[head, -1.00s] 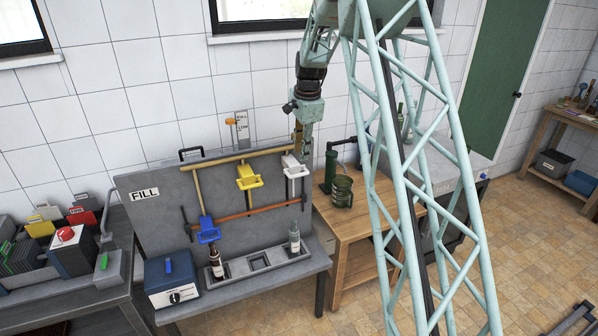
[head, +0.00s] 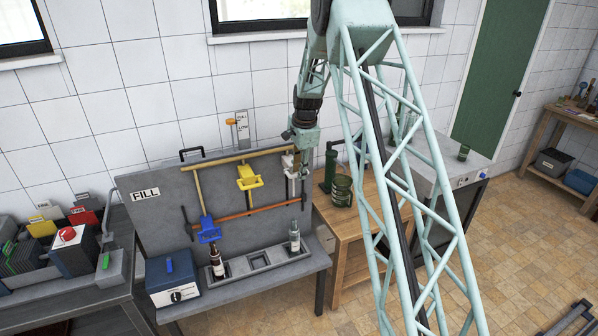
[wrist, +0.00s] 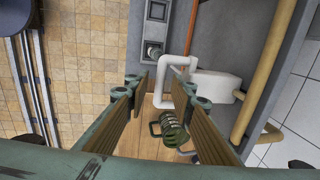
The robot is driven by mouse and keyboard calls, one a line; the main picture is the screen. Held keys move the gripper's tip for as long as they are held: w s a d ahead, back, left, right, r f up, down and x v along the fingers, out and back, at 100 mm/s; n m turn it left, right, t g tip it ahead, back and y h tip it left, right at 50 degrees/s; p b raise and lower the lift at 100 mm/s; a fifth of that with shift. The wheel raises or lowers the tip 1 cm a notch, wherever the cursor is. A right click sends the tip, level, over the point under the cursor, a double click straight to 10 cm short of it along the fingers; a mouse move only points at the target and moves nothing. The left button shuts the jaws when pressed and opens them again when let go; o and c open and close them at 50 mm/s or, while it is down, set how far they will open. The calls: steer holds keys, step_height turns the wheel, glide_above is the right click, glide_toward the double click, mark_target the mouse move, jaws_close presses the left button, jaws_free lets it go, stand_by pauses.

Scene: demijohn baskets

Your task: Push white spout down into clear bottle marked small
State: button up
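The white spout (head: 290,162) hangs on the right of the grey filling rack, with a white loop handle in front. The clear bottle (head: 295,236) stands upright below it in the right slot of the tray, apart from the spout. Its marking is too small to read. My gripper (wrist: 165,83) is open and empty. In the wrist view the handle of the white spout (wrist: 187,84) lies just beyond and partly between my fingertips, with no clear contact. In the head view my gripper partly covers the spout. The clear bottle (wrist: 153,50) shows beyond the fingers.
The yellow spout (head: 248,178) hangs to the left. The blue spout (head: 208,231) is lower, over a brown bottle (head: 217,264). The tray's middle slot (head: 258,261) is empty. Green vessels (head: 341,190) stand on the wooden table to the right.

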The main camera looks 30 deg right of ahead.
steer(key=shift+f, duration=0.2)
jaws_close()
steer(key=shift+f, duration=0.15)
step_height(320, 180, down, 22)
steer(key=b, duration=1)
steer(key=shift+s+f, duration=0.1)
steer(key=shift+c, duration=0.7)
jaws_free()
steer(key=shift+o, duration=0.7)
steer(key=shift+r, duration=0.35)
